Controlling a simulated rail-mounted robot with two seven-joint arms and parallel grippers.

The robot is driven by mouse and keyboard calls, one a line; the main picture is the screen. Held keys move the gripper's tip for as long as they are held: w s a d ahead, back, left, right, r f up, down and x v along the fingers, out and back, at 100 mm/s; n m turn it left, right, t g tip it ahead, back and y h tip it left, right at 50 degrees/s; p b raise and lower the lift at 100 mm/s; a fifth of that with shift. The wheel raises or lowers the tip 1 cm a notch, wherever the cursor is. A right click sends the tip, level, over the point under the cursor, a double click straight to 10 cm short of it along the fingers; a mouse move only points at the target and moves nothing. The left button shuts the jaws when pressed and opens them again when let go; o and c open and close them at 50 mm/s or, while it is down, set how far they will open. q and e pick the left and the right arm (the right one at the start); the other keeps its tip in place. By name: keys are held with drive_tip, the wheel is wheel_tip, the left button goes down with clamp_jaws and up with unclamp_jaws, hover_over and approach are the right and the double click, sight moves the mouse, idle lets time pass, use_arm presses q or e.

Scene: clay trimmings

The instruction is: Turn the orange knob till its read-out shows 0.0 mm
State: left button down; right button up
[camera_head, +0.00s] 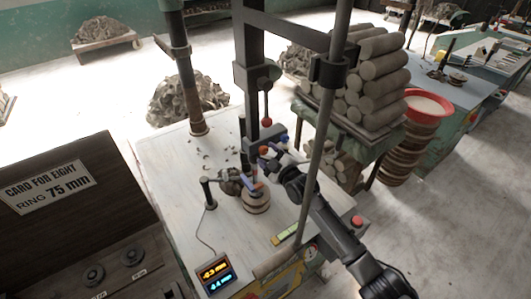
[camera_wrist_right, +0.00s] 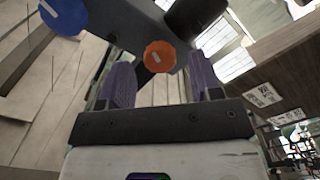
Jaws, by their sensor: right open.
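The orange knob (camera_head: 264,150) is on the dark press column over the pale worktable, and in the right wrist view it (camera_wrist_right: 160,57) is a scalloped disc with a pale mark. My right gripper (camera_head: 272,159) is close to it. In the right wrist view my gripper's purple fingers (camera_wrist_right: 161,80) are open, with the knob beyond and between their tips; contact is not visible. The read-out (camera_head: 215,273) shows an orange line that looks like -0.3 mm and a blue line that looks like -4.4 mm. My left gripper is not in view.
A blue knob (camera_head: 284,139) is beside the orange one; it also shows in the right wrist view (camera_wrist_right: 65,14). A round clay piece (camera_head: 256,200) stands below. A grey upright post (camera_head: 322,130) rises close to my right arm. Stacked clay rolls (camera_head: 375,75) are behind.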

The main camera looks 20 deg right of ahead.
drive_tip(key=shift+x, duration=1)
drive_tip(key=c, duration=0.9)
